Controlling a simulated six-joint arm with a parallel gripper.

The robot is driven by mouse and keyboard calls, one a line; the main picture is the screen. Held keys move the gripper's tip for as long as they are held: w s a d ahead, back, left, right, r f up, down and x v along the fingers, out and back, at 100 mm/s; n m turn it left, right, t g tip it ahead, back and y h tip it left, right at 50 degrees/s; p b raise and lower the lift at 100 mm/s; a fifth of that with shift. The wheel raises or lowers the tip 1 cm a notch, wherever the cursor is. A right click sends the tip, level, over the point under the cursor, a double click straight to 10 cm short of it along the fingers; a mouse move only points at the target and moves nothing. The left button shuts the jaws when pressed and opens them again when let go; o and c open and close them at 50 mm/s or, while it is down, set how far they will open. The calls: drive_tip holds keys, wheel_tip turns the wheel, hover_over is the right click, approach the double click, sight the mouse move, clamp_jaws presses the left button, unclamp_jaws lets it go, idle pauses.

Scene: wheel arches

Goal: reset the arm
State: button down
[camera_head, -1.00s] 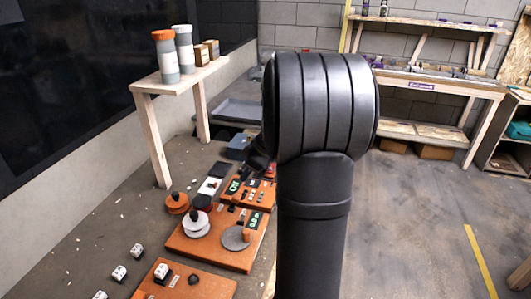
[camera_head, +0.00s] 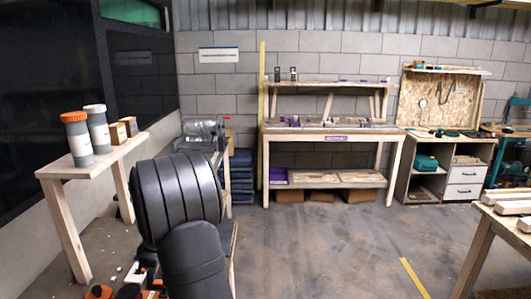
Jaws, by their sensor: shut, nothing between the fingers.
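My arm (camera_head: 180,210) fills the lower left of the head view, with a thick dark ribbed joint above a smooth black link. I cannot make out my gripper; the arm hides what lies behind it. At the bottom left edge, orange and black pieces (camera_head: 100,292) show only in part beside the arm.
A wooden shelf table (camera_head: 52,172) at left holds two white-and-grey bottles, one orange-capped (camera_head: 77,140), and small brown boxes (camera_head: 118,133). A workbench (camera_head: 335,131) stands at the back. A wooden table (camera_head: 500,225) is at right. The middle floor is clear.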

drive_tip(key=shift+a+f+h, duration=0.5)
drive_tip(key=shift+a+h, duration=0.1)
drive_tip(key=shift+a, duration=0.15)
drive_tip(key=shift+w+a+f+t+h, duration=0.1)
drive_tip(key=shift+a+f+t+h, duration=0.1)
drive_tip(key=shift+a+h, duration=0.3)
drive_tip(key=shift+w+a+f+t+h, duration=0.1)
drive_tip(key=shift+a+f+h, duration=0.1)
drive_tip(key=shift+a+h, duration=0.25)
wheel_tip(320, 180, up, 6)
drive_tip(key=shift+a+r, duration=0.2)
drive_tip(key=shift+a, duration=0.05)
